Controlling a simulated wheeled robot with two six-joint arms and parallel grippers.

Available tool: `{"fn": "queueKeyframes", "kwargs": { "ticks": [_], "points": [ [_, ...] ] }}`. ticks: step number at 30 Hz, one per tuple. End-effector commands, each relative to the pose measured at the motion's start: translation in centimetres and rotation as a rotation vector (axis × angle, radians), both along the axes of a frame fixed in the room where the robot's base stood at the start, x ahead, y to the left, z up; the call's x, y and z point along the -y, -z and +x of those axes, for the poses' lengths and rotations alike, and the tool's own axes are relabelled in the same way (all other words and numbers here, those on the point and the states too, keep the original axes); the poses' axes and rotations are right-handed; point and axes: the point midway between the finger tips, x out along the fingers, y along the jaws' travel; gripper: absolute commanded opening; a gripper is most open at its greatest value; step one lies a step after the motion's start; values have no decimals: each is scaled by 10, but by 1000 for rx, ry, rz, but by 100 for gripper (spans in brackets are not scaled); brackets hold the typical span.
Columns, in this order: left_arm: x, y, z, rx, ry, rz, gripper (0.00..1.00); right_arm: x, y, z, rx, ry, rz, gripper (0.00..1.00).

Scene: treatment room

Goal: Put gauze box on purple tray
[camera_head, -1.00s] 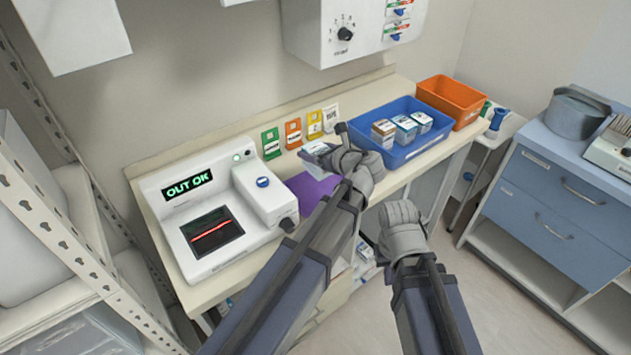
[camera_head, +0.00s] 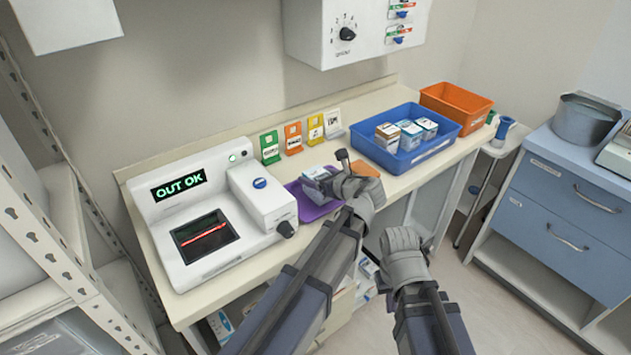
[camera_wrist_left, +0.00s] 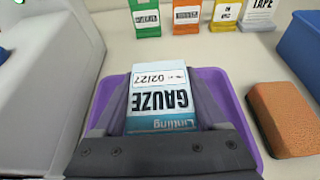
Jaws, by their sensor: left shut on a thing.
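The gauze box (camera_wrist_left: 160,100), white and light blue with "GAUZE" and "02/27" on it, is held between the fingers of my left gripper (camera_head: 328,172). In the head view the gauze box (camera_head: 317,174) shows just beyond the fingers, over the purple tray (camera_head: 309,210). In the left wrist view the purple tray (camera_wrist_left: 236,110) surrounds the box on both sides. I cannot tell whether the box touches the tray floor. My right gripper (camera_head: 398,240) hangs in front of the counter, away from the tray; its fingertips are not clear.
A white device (camera_head: 262,200) reading "OUT OK" stands left of the tray. An orange-brown block (camera_wrist_left: 285,118) lies right of it. A blue bin (camera_head: 437,143) with several boxes and an orange bin (camera_head: 462,98) stand further right. Coloured cards (camera_head: 293,138) line the back.

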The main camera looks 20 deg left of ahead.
Motion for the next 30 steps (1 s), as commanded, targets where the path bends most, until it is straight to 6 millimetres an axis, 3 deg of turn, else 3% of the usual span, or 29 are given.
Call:
{"fn": "queueKeyframes", "kwargs": {
  "ticks": [8, 9, 15, 30],
  "points": [
    [0, 3, 0, 0, 0, 0, 17, 0, 3, 0, 0, 0, 0, 0],
    [0, 2, 0, 0, 0, 0, 77, 0, 2, 0, 0, 0, 0, 0],
    [0, 1, 0, 0, 0, 0, 99, 0, 1, 0, 0, 0, 0, 0],
    [0, -7, -4, 0, 0, 0, 100, 0, -7, 0, 0, 0, 0, 0]
  ]
}}
